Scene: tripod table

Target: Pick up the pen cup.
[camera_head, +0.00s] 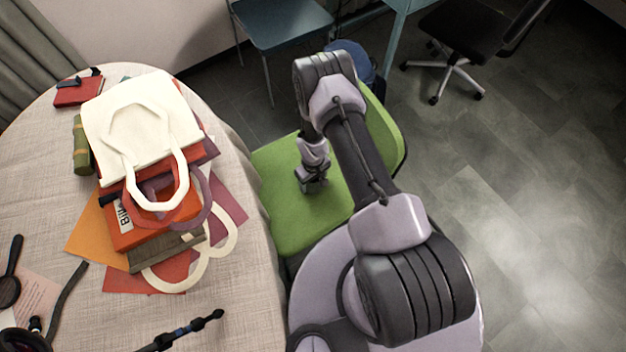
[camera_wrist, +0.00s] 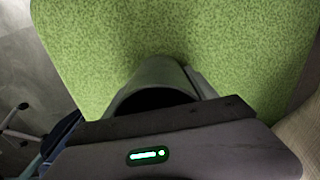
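A grey round cup with a dark opening, which looks like the pen cup (camera_wrist: 160,73), shows in the wrist view against the green chair seat (camera_wrist: 90,50). My gripper's dark body with a green light covers the near part of the cup. A narrow grey piece, perhaps a finger, lies along the cup's right side. In the head view my gripper (camera_head: 312,184) is low over the green seat (camera_head: 290,225), and I cannot make out the cup there. Whether the fingers are closed on the cup is hidden.
The round cloth-covered table (camera_head: 240,265) stands left of the chair, with a cream bag (camera_head: 125,100), books and papers on it. A blue chair (camera_head: 280,25) and a black office chair (camera_head: 465,30) stand behind. The floor at right is clear.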

